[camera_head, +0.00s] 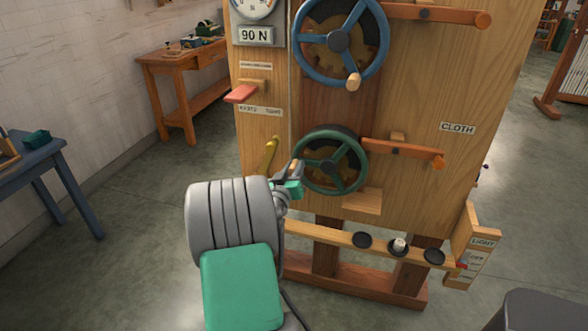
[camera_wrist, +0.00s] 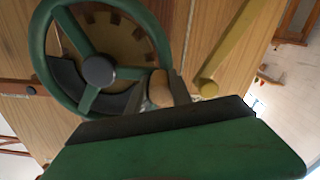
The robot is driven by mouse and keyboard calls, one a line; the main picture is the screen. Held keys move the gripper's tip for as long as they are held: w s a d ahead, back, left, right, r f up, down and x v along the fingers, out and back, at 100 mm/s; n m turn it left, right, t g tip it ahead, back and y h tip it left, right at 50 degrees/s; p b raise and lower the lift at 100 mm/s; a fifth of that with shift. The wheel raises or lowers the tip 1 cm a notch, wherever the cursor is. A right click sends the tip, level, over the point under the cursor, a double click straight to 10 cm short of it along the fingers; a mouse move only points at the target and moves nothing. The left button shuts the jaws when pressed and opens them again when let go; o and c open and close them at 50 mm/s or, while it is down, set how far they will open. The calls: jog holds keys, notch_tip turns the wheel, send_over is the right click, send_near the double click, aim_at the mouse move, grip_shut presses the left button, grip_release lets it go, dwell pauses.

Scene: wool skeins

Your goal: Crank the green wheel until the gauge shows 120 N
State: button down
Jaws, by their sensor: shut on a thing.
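The green wheel (camera_head: 330,160) is mounted low on the wooden board, and it also shows in the wrist view (camera_wrist: 99,71). My gripper (camera_head: 294,171) is at the left side of its rim. In the wrist view, my gripper (camera_wrist: 160,90) is shut on the wheel's wooden crank handle (camera_wrist: 160,88), with one finger on each side. The gauge (camera_head: 252,8) is cut by the top edge of the head view. The plate under it (camera_head: 255,35) reads 90 N.
A blue wheel (camera_head: 338,41) with its own knob sits above the green one. A yellow lever (camera_head: 267,155) is close to the left of my gripper, and a red lever (camera_head: 242,93) is higher. Wooden arms (camera_head: 403,152) stick out at right.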

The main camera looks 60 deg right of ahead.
dwell(0.5)
jog(key=shift+r+m+b, duration=0.2)
jog(key=shift+m+b, duration=0.2)
jog(key=shift+b, duration=0.1)
jog(key=shift+r+m, duration=0.3)
jog(key=shift+r, duration=0.1)
jog(key=c, duration=1.1)
grip_release()
jog(key=shift+c, duration=0.2)
jog(key=a, duration=0.2)
jog(key=s+a, duration=0.1)
jog(key=a, duration=0.2)
jog(key=a+b, duration=0.1)
jog(key=a, duration=0.1)
jog(key=shift+s+a, duration=0.15)
jog(key=shift+a, duration=0.25)
